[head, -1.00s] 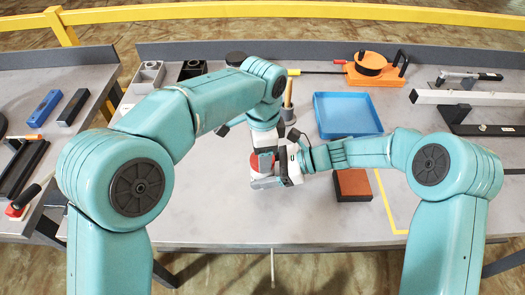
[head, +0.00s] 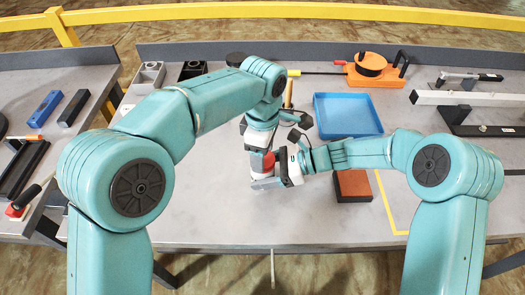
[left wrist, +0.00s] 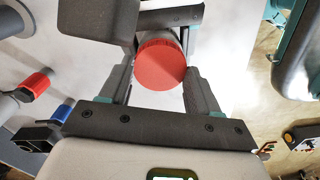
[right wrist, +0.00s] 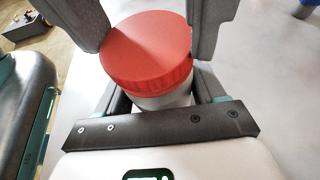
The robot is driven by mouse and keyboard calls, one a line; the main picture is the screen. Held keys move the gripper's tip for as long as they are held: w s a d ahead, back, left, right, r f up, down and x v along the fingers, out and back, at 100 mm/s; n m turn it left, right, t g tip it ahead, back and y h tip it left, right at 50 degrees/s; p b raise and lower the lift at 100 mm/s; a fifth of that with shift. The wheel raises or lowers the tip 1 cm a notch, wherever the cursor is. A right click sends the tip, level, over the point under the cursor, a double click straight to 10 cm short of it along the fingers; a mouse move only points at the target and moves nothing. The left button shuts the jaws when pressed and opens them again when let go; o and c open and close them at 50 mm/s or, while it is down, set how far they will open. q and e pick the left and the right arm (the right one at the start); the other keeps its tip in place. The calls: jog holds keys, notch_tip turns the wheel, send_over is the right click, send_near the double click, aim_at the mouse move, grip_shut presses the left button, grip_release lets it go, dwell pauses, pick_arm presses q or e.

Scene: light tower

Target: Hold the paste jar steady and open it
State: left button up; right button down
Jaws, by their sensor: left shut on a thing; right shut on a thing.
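The paste jar stands upright on the grey table with a red lid (head: 268,161) and a white body, largely hidden by my grippers in the head view. My left gripper (left wrist: 161,65) points down from above and is shut on the red lid. My right gripper (head: 265,180) comes in low from the right and is shut on the white jar body (right wrist: 163,100), below the lid. In the right wrist view the lid (right wrist: 147,48) sits on the body, with the left gripper's grey fingers at its two sides.
A reddish-brown block (head: 352,185) lies just right of the right gripper. A blue tray (head: 347,114) is behind it. An orange tool with a black handle (head: 376,68) stands at the back. The table left and front of the jar is clear.

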pick_arm(q)
jog(key=n, duration=1.2)
jog(key=shift+n, duration=0.3)
jog(key=shift+r, duration=0.2)
jog(key=shift+r, duration=0.95)
jog(key=shift+r, duration=2)
pick_arm(e)
grip_release()
